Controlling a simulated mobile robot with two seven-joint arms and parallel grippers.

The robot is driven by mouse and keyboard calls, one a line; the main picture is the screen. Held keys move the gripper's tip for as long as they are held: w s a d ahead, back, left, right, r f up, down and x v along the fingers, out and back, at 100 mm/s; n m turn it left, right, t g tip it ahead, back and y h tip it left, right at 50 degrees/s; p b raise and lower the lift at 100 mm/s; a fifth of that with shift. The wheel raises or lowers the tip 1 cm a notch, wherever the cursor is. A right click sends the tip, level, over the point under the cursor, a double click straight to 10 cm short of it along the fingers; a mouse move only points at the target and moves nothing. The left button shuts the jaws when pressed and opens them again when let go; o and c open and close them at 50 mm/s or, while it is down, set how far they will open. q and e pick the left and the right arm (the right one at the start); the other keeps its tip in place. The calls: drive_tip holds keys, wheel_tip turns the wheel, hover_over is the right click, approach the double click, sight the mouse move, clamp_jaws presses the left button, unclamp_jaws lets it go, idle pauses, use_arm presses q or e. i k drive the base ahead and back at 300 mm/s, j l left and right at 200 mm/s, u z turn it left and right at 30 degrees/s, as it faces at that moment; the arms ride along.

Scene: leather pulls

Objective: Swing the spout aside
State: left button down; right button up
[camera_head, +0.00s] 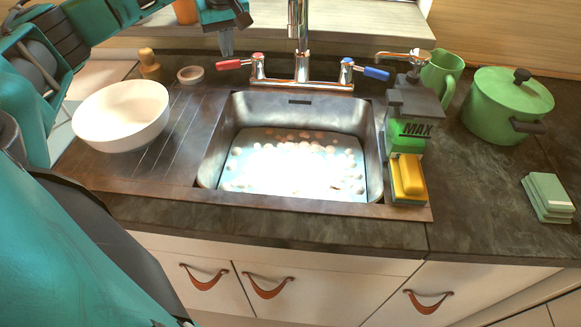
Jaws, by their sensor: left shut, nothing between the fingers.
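The chrome spout (299,30) rises from the middle of the tap at the back of the sink and runs out of the top of the picture, so its upper end is hidden. The tap has a red-handled lever (232,64) on the left and a blue-handled lever (372,72) on the right. My left gripper (227,52) points down, shut and empty, to the left of the spout and apart from it, above the red handle. My right gripper is not in view.
The sink (210,170) holds bright, bubbly water. A white bowl (121,115) stands on the drainer at left. A soap dispenser (408,105), sponge (408,177), green jug (440,72) and green pot (505,103) stand at right. The front right counter is mostly clear.

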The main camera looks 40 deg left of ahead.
sight(298, 10)
drive_tip(key=k, duration=1)
